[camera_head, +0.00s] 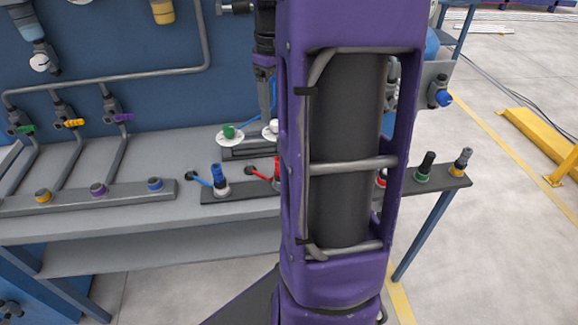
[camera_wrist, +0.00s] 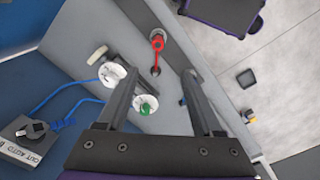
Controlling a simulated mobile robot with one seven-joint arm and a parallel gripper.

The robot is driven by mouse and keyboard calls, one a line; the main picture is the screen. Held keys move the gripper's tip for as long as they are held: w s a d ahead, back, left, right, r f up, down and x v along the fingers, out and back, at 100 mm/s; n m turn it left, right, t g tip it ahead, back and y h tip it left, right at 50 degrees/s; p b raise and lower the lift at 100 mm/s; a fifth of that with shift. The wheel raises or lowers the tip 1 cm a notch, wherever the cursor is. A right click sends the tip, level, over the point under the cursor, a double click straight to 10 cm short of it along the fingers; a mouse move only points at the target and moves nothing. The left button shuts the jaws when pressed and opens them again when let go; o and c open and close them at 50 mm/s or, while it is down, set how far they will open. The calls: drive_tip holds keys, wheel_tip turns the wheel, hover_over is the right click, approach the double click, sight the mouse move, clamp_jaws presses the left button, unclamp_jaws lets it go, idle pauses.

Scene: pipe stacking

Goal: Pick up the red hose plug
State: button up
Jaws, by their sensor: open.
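The red hose plug (camera_wrist: 157,42) stands near the top middle of the wrist view, with a red strap running down to a dark ring. In the head view a sliver of the red plug (camera_head: 277,166) shows at the left edge of my purple arm, which hides the rest. My gripper (camera_wrist: 160,73) is open, with nothing between its two dark fingers. The plug lies beyond the fingertips, between their lines and apart from them. In the head view my gripper (camera_head: 268,108) hangs above the bench, partly hidden by my arm.
Two white discs (camera_wrist: 112,74), one with a green knob (camera_wrist: 146,106), lie close to the left finger. A blue plug (camera_head: 216,175) stands left of the red one on the dark rail (camera_head: 240,188). Black-topped plugs (camera_head: 425,166) stand at the rail's right.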

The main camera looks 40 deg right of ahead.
wheel_tip(320, 180, down, 11)
drive_tip(key=shift+s+r+b, duration=0.1)
drive_tip(key=shift+b, duration=0.8)
drive_tip(key=shift+d+f+b, duration=0.15)
drive_tip(key=shift+f+b, duration=0.15)
drive_tip(key=shift+f, duration=1.35)
drive_tip(key=shift+d+f+b, duration=0.15)
drive_tip(key=shift+f+b, duration=0.1)
drive_tip(key=shift+f, duration=1.4)
clamp_jaws()
